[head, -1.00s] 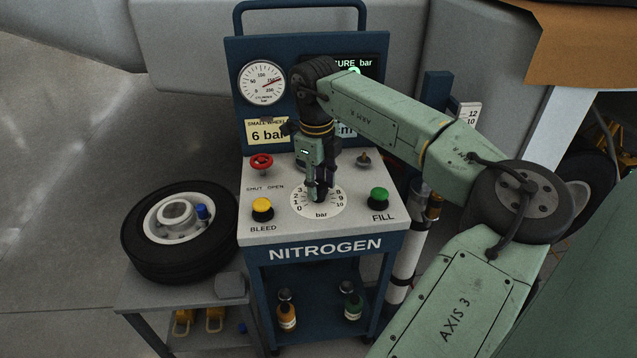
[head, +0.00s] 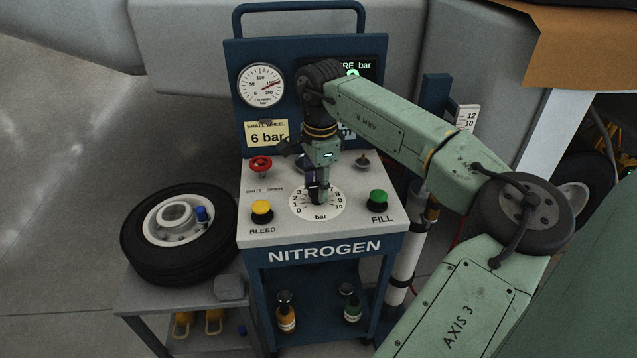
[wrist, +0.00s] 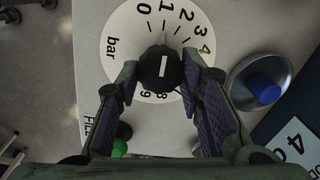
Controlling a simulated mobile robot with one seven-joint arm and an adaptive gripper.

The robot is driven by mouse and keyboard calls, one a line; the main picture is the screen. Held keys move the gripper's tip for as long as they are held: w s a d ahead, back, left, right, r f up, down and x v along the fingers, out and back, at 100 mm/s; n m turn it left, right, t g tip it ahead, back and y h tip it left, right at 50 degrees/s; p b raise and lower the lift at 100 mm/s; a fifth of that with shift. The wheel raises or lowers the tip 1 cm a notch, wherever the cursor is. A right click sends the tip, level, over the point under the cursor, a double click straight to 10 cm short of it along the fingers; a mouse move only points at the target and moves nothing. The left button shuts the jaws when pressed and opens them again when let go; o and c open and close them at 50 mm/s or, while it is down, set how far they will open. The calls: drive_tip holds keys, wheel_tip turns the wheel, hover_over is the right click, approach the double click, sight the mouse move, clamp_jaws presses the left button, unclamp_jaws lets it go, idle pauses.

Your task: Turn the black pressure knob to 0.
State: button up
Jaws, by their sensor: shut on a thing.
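The black pressure knob (wrist: 151,73) sits at the middle of a white round dial (head: 300,205) on the nitrogen cart's grey top. In the wrist view the knob's white line stands upright, its upper end toward the 1, near the 0. My gripper (head: 319,198) points straight down over the dial. In the wrist view my gripper (wrist: 160,75) has one finger on each side of the knob and is shut on it. In the head view the gripper hides most of the knob.
A yellow BLEED button (head: 262,207), a green FILL button (head: 378,196) and a red valve (head: 260,163) surround the dial. A blue-capped part (wrist: 264,90) stands close to my fingers. A wheel (head: 178,232) lies at left.

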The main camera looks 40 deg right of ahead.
drive_tip(key=n, duration=0.5)
idle(0.6)
drive_tip(key=o, duration=1.2)
drive_tip(key=shift+c, duration=0.2)
wheel_tip(320, 180, up, 12)
drive_tip(key=shift+s, duration=0.25)
